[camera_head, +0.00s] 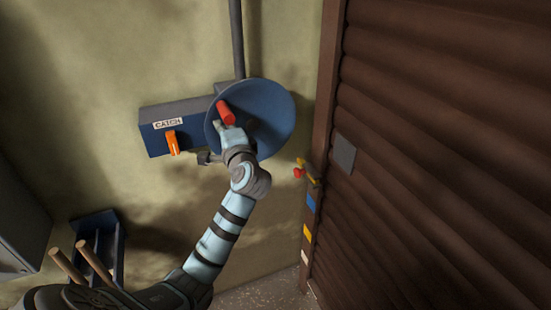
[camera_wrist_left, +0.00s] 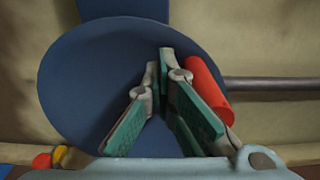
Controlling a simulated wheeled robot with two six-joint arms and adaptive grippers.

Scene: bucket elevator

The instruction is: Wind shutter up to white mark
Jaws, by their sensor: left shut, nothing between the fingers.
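A blue wheel (camera_head: 275,110) with a red handle (camera_head: 227,112) is on the wall, left of the brown ribbed shutter (camera_head: 430,130). My left gripper (camera_head: 221,127) is at the wheel's face, close to the handle. In the left wrist view my left gripper (camera_wrist_left: 162,65) has its fingers together and empty. There the red handle (camera_wrist_left: 207,88) lies just right of the fingers, outside them; whether they touch is unclear. Blue (camera_head: 311,203), yellow (camera_head: 306,232) and white (camera_head: 305,258) marks run down the shutter frame, the white one lowest. My right gripper is out of view.
A blue box (camera_head: 190,139) labelled CATCH, with an orange lever (camera_head: 173,143), stands left of the wheel. A red-and-yellow fitting (camera_head: 304,171) sits on the frame above the marks. A grey plate (camera_head: 344,153) is on the shutter. A dark blue rack (camera_head: 115,250) stands lower left.

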